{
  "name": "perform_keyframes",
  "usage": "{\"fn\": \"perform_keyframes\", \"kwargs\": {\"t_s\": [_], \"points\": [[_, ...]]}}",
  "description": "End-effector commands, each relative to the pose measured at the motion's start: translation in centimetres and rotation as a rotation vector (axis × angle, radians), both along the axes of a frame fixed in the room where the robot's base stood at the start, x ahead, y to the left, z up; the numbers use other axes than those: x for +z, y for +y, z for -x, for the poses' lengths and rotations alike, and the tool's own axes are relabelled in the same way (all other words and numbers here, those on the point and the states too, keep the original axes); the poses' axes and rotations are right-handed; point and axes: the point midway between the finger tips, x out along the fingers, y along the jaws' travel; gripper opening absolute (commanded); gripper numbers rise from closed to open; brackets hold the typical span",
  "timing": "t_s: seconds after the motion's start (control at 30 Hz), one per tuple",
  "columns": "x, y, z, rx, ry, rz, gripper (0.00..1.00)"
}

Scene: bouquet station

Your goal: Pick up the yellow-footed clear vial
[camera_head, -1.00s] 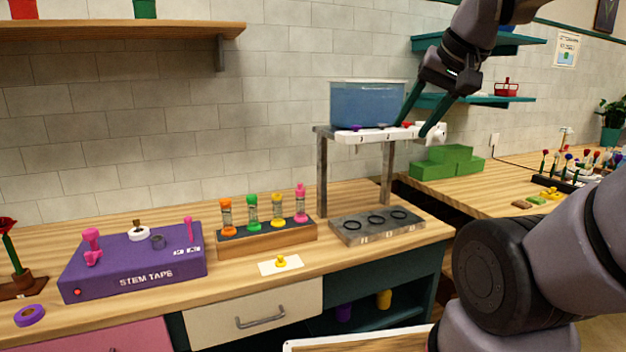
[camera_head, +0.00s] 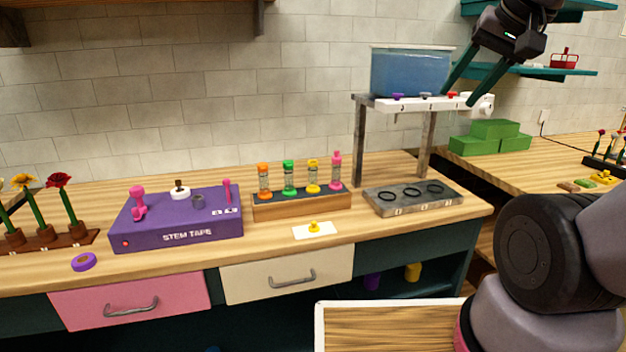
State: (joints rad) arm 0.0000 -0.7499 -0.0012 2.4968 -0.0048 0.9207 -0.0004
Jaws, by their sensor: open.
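The yellow-footed clear vial (camera_head: 313,175) stands upright in a wooden rack (camera_head: 300,208) on the counter. It has a yellow foot and yellow top with a clear middle. A green vial (camera_head: 289,178) stands to its left and a pink one (camera_head: 336,172) to its right; an orange one (camera_head: 264,182) is at the left end. My gripper (camera_head: 458,98) is at the upper right, fingers apart and pointing down-left, beside the blue water tank.
The blue tank (camera_head: 410,73) sits on a raised stand (camera_head: 359,140) right of the rack. A grey tray with rings (camera_head: 413,198) lies below it. A purple stem tape box (camera_head: 178,222) is left of the rack. A white card (camera_head: 314,231) with a small yellow piece lies in front.

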Motion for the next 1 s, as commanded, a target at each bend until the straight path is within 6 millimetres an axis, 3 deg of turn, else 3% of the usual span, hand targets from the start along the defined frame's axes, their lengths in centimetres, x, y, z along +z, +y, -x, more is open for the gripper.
{"fn": "perform_keyframes", "kwargs": {"t_s": [0.3, 0.37, 0.47, 0.57, 0.73, 1.0], "points": [[0.0, 0.0, 0.0, 0.0, 0.0, 0.0, 0.47], [0.0, 0.0, 0.0, 0.0, 0.002, -0.002, 0.7], [-0.6, 0.7, -0.3, 0.005, 0.038, -0.031, 0.73], [-2.1, 2.5, -0.8, 0.014, 0.136, -0.114, 0.73], [-5.1, 7.8, -2.1, 0.023, 0.397, -0.358, 0.73], [-7.7, 16.1, -5.6, -0.031, 0.761, -0.799, 0.73]]}}
